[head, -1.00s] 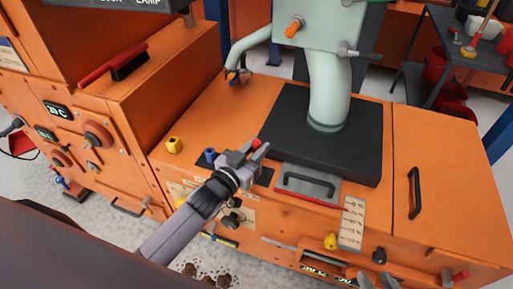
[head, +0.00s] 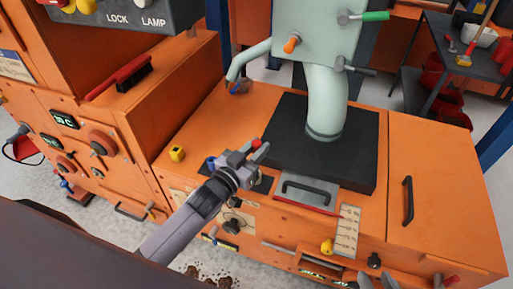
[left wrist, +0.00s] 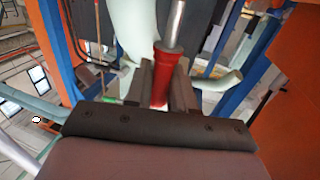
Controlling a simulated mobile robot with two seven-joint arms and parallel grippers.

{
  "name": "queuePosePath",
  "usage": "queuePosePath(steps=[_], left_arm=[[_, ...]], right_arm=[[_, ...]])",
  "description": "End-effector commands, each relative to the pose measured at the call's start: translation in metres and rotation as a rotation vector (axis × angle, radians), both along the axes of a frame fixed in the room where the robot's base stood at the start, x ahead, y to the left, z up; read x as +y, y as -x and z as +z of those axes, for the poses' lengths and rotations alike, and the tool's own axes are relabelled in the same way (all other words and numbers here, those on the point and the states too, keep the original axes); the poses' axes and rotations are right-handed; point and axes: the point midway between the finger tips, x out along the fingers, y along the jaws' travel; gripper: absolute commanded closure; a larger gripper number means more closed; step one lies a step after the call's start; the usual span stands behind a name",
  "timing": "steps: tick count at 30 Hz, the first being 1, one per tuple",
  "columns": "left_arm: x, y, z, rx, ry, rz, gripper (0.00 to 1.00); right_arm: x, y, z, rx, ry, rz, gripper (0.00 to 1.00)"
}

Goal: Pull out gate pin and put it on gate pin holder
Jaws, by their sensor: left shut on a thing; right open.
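My left gripper (head: 256,152) is shut on the gate pin, whose red end (head: 256,143) shows between the fingers over the orange deck. In the left wrist view, the pin's red grip (left wrist: 163,75) sits between both fingers, and a bare metal shaft (left wrist: 174,25) extends beyond it. The shaft looks clear of any hole there. My right gripper (head: 377,281) shows only as grey fingertips at the bottom edge, apart and with nothing visible between them. I cannot tell which fitting is the gate pin holder.
A yellow knob (head: 177,154) and a blue piece (head: 210,162) stand on the deck left of my left gripper. A black plate (head: 350,155) carries a pale green pipe (head: 325,110). A handled grey plate (head: 309,190) lies in front. The right orange top (head: 440,170) is mostly clear.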

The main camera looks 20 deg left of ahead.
Motion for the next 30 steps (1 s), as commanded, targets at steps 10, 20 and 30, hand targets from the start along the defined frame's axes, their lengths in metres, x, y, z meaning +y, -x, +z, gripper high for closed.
queuePosePath(steps=[10, 20, 30], left_arm=[[0.000, 0.000, 0.008, -0.001, 0.000, 0.000, 1.00], [0.000, 0.000, 0.016, -0.001, 0.000, 0.000, 1.00], [0.000, 0.000, 0.044, -0.001, -0.001, 0.000, 1.00]], right_arm=[[0.000, 0.000, 0.007, 0.000, 0.000, 0.000, 0.57], [0.000, 0.000, 0.016, 0.000, 0.000, 0.000, 0.57], [0.000, 0.000, 0.045, 0.000, 0.000, 0.000, 0.57]])
